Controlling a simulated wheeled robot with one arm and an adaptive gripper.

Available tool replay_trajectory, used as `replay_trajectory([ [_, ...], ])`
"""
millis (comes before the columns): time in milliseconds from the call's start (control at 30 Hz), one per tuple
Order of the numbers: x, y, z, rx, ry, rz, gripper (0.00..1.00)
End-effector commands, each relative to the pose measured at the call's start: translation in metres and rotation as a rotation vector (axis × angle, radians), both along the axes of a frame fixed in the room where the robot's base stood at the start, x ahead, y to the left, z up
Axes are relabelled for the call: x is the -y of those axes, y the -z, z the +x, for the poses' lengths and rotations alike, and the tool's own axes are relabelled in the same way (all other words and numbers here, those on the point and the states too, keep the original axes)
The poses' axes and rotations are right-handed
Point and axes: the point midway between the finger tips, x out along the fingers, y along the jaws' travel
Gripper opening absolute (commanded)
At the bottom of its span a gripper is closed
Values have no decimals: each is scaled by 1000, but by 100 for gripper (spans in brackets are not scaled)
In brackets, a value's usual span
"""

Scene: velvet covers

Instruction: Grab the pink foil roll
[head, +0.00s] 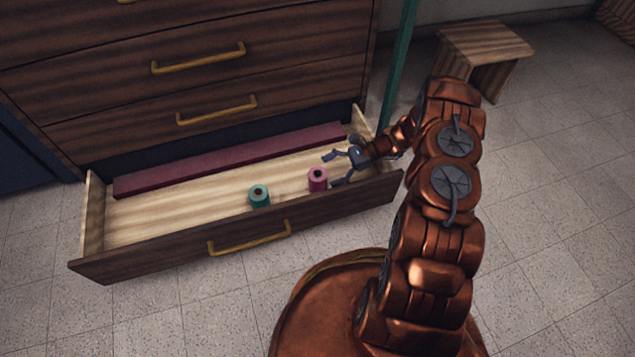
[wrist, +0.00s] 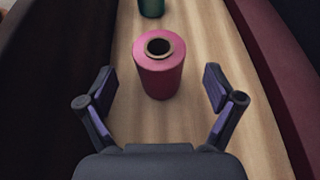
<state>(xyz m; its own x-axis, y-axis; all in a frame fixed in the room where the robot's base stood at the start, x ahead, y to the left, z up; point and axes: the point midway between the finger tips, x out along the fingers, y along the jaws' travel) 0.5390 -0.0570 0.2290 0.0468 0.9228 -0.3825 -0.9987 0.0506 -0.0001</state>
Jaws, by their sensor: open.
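The pink foil roll (head: 317,180) stands upright in the open bottom drawer (head: 150,226), toward its right end. In the wrist view the pink roll (wrist: 158,72) stands just ahead of my gripper, about midway between the lines of the two fingers, with its hollow core facing up. My gripper (head: 335,168) is open and empty inside the drawer, to the right of the roll. In the wrist view the fingers of my gripper (wrist: 158,92) are spread on either side, and neither touches the roll.
A green roll (head: 259,196) stands left of the pink one in the drawer; its base shows in the wrist view (wrist: 151,8). A long maroon bar (head: 230,160) lies along the drawer's back. The drawer front, with its yellow handle (head: 250,238), borders the near side. A wooden stool (head: 486,42) stands at back right.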

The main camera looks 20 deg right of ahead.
Motion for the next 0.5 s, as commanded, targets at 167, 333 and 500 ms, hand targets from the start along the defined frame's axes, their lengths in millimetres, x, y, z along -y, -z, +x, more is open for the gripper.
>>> replay_trajectory([
  [167, -22, 11, 0, -2, -1, 0, 91],
  [333, -40, 16, 1, -1, -1, 0, 91],
  [500, -44, 16, 1, -1, -1, 0, 91],
])
